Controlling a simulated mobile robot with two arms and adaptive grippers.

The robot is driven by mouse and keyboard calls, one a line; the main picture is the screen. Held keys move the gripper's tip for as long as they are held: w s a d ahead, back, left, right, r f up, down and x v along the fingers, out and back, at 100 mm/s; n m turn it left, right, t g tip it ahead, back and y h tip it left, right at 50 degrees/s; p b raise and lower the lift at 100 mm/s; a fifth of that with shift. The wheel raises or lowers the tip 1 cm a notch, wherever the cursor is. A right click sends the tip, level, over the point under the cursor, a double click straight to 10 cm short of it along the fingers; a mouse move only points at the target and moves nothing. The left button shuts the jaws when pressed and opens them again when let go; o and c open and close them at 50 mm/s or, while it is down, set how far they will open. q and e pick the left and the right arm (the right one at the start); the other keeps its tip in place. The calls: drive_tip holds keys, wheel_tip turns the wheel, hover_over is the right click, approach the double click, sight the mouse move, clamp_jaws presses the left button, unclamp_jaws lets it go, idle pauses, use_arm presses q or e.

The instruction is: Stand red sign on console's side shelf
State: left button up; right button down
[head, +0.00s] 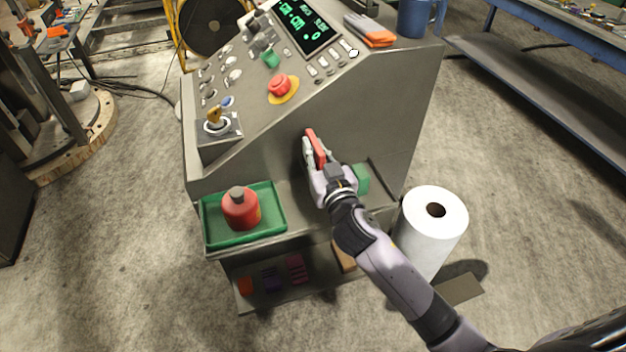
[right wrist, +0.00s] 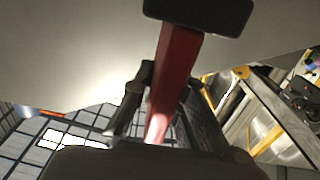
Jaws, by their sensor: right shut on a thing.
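My right gripper (head: 313,155) is shut on the red sign (head: 317,146) above the console's side shelf (head: 301,208), close to the console's (head: 366,120) grey side wall. In the right wrist view the sign (right wrist: 175,80) is a red upright piece between the fingers, with a dark block at its upper end. I cannot tell whether the sign touches the shelf; the gripper and arm hide its lower part. My left gripper is not in view.
A green tray (head: 273,222) with a red bottle (head: 241,208) sits at the shelf's left. A green object (head: 361,178) is partly hidden behind my wrist. A white paper roll (head: 432,229) stands to the right. Orange-grey gloves (head: 371,34) and a blue mug (head: 415,18) are on top.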

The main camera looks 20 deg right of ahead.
wheel_tip(320, 180, down, 5)
drive_tip(key=shift+r+b, duration=0.15)
drive_tip(key=shift+b, duration=0.35)
drive_tip(key=shift+f+b, duration=0.65)
drive_tip(key=shift+f, duration=1.25)
drive_tip(key=shift+f, duration=0.2)
drive_tip(key=c, duration=1.6)
unclamp_jaws()
drive_tip(key=shift+r, duration=0.15)
